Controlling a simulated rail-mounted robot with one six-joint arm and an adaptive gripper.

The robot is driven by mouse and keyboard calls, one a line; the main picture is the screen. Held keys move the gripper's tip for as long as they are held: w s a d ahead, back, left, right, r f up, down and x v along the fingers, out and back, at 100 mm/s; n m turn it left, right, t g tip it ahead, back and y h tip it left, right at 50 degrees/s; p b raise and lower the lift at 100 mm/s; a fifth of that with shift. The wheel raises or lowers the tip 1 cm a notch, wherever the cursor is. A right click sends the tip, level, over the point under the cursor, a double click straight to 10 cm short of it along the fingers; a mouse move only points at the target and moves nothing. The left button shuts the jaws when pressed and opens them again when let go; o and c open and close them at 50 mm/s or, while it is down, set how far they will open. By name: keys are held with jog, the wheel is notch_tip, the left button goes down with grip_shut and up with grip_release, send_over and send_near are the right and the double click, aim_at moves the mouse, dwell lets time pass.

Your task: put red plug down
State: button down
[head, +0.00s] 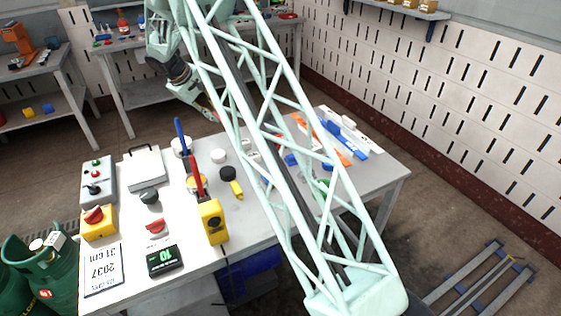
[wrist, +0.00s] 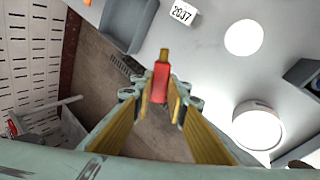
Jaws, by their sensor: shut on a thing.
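The red plug (wrist: 160,86), with a brass-coloured tip, is between the fingertips of my gripper (wrist: 158,98) in the wrist view. My gripper is shut on it, and the tip points away from the gripper. In the head view my gripper (head: 208,110) hangs near the back edge of the workbench (head: 245,230), partly behind my arm. The plug itself is too small there to make out clearly. In the wrist view grey bench surface (wrist: 205,75) and brown floor show beyond the plug; I cannot tell its height above the bench.
A yellow meter (head: 213,222), a black display (head: 165,261), a control box (head: 97,182) and several small cylinders stand on the bench. Blue and orange tools (head: 340,140) lie at its right end. My arm covers the middle. Green gas bottles (head: 55,270) stand at lower left.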

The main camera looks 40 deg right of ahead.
jog(key=shift+f+b, duration=0.55)
jog(key=shift+f, duration=1.95)
jog(key=shift+f, duration=0.15)
jog(key=shift+f+b, duration=0.55)
jog(key=shift+f, duration=1.85)
jog(key=shift+f, duration=0.1)
jog(key=c, duration=3)
grip_release()
jog(key=shift+o, duration=0.9)
